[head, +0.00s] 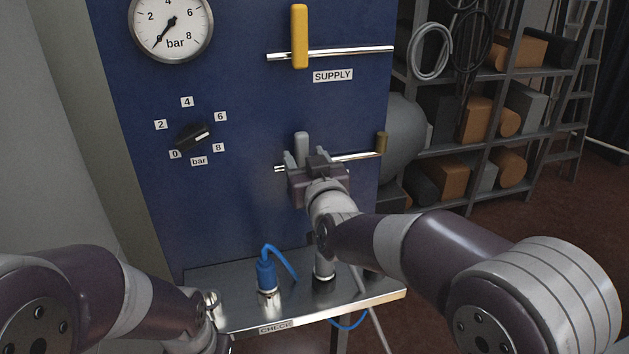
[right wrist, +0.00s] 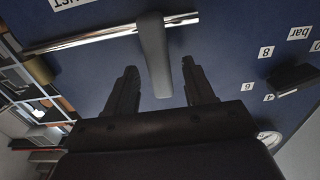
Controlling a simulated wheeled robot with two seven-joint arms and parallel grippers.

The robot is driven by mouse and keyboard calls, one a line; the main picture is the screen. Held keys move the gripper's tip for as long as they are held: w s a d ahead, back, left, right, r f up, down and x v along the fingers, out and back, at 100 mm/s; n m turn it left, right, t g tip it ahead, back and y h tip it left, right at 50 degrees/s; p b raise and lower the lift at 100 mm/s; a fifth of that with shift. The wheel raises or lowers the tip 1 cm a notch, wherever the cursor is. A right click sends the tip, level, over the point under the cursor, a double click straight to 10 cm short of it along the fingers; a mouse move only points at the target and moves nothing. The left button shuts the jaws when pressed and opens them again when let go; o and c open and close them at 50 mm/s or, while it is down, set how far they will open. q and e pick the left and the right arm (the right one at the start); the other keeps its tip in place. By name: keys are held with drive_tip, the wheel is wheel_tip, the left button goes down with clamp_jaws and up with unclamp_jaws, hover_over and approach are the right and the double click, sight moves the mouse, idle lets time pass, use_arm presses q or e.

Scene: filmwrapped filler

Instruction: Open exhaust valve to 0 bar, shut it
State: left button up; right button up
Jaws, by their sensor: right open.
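The exhaust valve's grey lever (head: 301,147) stands upright across its horizontal pipe (head: 360,155) on the blue panel. My right gripper (head: 308,168) is in front of it and hides its lower part. In the right wrist view the open fingers (right wrist: 158,70) are on either side of the grey lever (right wrist: 154,50), with visible gaps to both. The round gauge (head: 171,24) has its needle at the lower left, near the zero end. Only the end of the exhaust label (right wrist: 68,3) shows.
A yellow supply lever (head: 299,38) stands upright across the upper pipe. A black knob (head: 190,138) has its white mark between 6 and 8. A metal shelf (head: 235,310) below holds a blue plug (head: 266,274) with a cable. Loaded racks stand right.

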drive_tip(key=b+v, duration=0.1)
drive_tip(key=v, duration=0.9)
drive_tip(key=shift+b, duration=0.3)
drive_tip(key=s+d+f+g+h+p, duration=0.1)
drive_tip(key=s+d+f+g, duration=0.1)
drive_tip(key=s+f+g, duration=0.45)
drive_tip(key=s+d+f+g+h, duration=0.1)
drive_tip(key=d+f+g, duration=0.15)
drive_tip(key=f, duration=0.75)
drive_tip(key=s+d+f+m+g+h+p, duration=0.1)
drive_tip(key=s+d+f+g, duration=0.2)
drive_tip(key=s+d, duration=0.2)
drive_tip(key=s+d+f+m+g+h+p, duration=0.2)
drive_tip(key=s+d+g, duration=0.2)
drive_tip(key=d, duration=0.5)
drive_tip(key=shift+s+d+f+m+h, duration=0.15)
drive_tip(key=shift+s+f+m+h, duration=0.2)
drive_tip(key=shift+s, duration=0.4)
